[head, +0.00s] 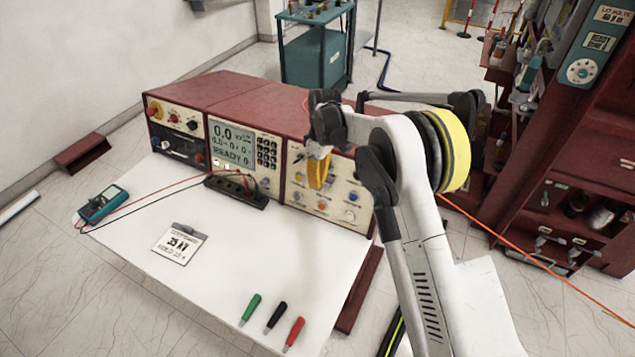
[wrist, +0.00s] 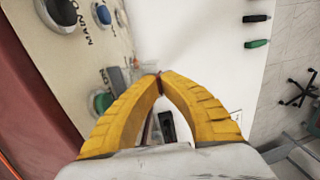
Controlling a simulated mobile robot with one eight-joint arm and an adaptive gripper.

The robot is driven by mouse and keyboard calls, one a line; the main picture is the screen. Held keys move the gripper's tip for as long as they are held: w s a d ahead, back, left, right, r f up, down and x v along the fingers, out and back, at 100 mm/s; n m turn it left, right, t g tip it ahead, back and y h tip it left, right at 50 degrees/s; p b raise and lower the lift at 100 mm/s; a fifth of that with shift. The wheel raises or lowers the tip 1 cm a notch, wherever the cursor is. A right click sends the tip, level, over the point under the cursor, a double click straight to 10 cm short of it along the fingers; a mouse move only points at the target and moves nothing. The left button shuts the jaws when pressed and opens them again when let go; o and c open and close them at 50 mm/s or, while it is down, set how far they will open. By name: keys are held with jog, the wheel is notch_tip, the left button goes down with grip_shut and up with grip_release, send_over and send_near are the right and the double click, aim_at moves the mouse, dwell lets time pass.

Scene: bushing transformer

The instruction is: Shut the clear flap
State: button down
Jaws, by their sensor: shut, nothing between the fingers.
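My gripper (head: 317,184) is in front of the right-hand panel (head: 343,205) of the red-topped console, with its yellow fingers pointing down. In the wrist view, the fingertips of my gripper (wrist: 160,77) meet, with nothing seen between them. A small, pale, see-through piece (wrist: 148,68) shows just beyond the fingertips, close to the panel face; it looks like the clear flap. Whether the fingers touch it, and how far it stands open, I cannot tell. In the head view my gripper and arm cover that part of the panel, and I cannot make out the flap.
Knobs stick out of the panel, including a green one (wrist: 102,102) beside the fingers. A black terminal strip (head: 235,190) with leads lies before the console. A card (head: 179,243), a multimeter (head: 103,203) and screwdriver-like tools (head: 275,317) lie on the white bench; its middle is clear.

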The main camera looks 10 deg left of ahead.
notch_tip(320, 180, down, 9)
jog(key=w+t+h+b, duration=0.1)
jog(key=t+h+b, duration=0.5)
jog(key=t+b, duration=1.2)
jog(key=shift+w+d+f+t+h+b, duration=0.15)
jog(key=shift+w+d+t+h+b, duration=0.15)
jog(key=shift+w, duration=0.05)
jog(key=c, duration=1.6)
grip_release()
jog(key=shift+w, duration=0.1)
